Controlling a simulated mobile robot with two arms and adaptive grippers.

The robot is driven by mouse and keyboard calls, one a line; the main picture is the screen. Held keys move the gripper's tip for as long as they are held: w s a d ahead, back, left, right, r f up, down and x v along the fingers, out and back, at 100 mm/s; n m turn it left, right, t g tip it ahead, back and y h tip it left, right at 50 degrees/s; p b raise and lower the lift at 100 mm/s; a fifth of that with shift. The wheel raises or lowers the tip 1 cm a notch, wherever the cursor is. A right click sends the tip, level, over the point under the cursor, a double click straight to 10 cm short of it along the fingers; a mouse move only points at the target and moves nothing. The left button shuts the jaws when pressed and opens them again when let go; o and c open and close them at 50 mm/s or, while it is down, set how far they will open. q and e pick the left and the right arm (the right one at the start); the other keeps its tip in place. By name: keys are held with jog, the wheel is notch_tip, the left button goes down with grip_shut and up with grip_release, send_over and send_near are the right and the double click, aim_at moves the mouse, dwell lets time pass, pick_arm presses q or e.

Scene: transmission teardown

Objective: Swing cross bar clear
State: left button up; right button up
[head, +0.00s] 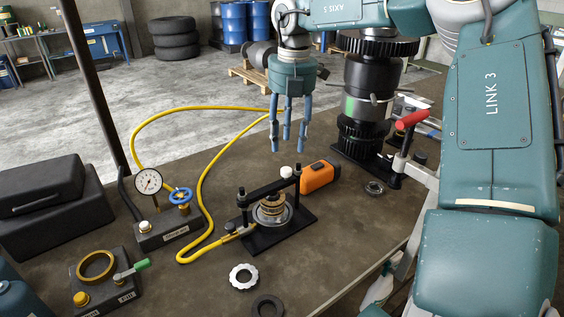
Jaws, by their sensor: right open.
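The black cross bar (267,191) spans two upright posts over a small black fixture base (287,229) on the table. A ringed metal part (271,208) sits under the bar. A white knob (286,172) shows near the bar's right end, close to the right post. My right gripper (287,145) hangs fingers down above and behind that right end. Its blue fingers are apart with nothing between them, and it does not touch the bar. My left gripper is not in view.
An orange block (318,176) lies right of the fixture. A yellow hose (205,185) curves to its left, near a gauge block (168,228). A tall black transmission (365,105) stands behind right. Black cases (50,215) sit far left.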

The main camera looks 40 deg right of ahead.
aim_at(286, 169)
jog(key=f+p, duration=0.2)
jog(key=f, duration=0.5)
jog(key=shift+w+f, duration=0.2)
jog(key=shift+f, duration=0.55)
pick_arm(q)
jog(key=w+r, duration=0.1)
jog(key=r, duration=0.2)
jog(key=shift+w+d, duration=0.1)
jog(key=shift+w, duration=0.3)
pick_arm(e)
jog(key=shift+a+f, duration=0.1)
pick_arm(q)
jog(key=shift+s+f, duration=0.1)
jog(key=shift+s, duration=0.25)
pick_arm(e)
grip_shut()
